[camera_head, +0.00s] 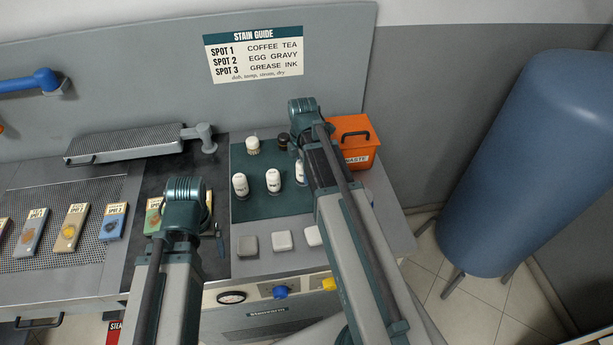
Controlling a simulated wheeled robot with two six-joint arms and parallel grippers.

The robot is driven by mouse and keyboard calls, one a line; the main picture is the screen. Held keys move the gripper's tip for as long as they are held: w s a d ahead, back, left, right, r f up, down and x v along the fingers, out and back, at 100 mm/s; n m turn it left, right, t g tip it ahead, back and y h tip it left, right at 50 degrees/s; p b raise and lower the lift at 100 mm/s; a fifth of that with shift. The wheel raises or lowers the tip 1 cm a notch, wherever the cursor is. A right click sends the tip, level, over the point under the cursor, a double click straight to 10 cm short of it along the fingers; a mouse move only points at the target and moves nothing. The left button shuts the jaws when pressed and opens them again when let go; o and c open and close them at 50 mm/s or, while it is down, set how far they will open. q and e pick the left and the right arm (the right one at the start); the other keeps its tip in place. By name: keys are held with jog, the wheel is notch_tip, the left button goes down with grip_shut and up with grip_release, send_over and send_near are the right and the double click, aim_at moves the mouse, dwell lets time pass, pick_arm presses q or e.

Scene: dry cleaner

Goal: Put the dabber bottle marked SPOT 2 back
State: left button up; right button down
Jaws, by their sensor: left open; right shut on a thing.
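Three white dabber bottles show in the head view on the dark green mat (241,211): a left one (239,187), a middle one (273,181) and a right one (299,172). My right arm partly covers the right one. Their labels are too small to read, so I cannot tell which is SPOT 2. My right arm reaches over the mat's right side. Its jaws are hidden behind the arm, so what they hold does not show. My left arm stands over the dark board left of the mat, and its jaws are hidden too.
A brush (253,146) and a dark-topped item (283,141) stand at the mat's back. An orange waste bin (355,143) is at the right. Pale pads (282,240) lie in front. Stained swatches (73,228) lie left. A stain guide (254,55) hangs behind.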

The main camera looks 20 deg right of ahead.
jog(key=shift+w+d, duration=0.2)
jog(key=shift+d, duration=0.15)
pick_arm(q)
notch_tip(320, 180, down, 4)
jog(key=b, duration=0.3)
jog(key=shift+r+b, duration=0.15)
jog(key=shift+b, duration=0.2)
pick_arm(e)
jog(key=f, duration=0.3)
jog(key=shift+w+d+f, duration=0.1)
jog(key=shift+d+f, duration=0.15)
jog(key=shift+f, duration=0.05)
pick_arm(q)
jog(key=shift+f, duration=0.2)
pick_arm(e)
jog(key=shift+f, duration=0.2)
pick_arm(q)
jog(key=shift+r, duration=0.1)
pick_arm(e)
jog(key=shift+c, duration=1.5)
grip_release()
pick_arm(q)
jog(key=shift+r, duration=0.1)
pick_arm(e)
jog(key=shift+r, duration=0.2)
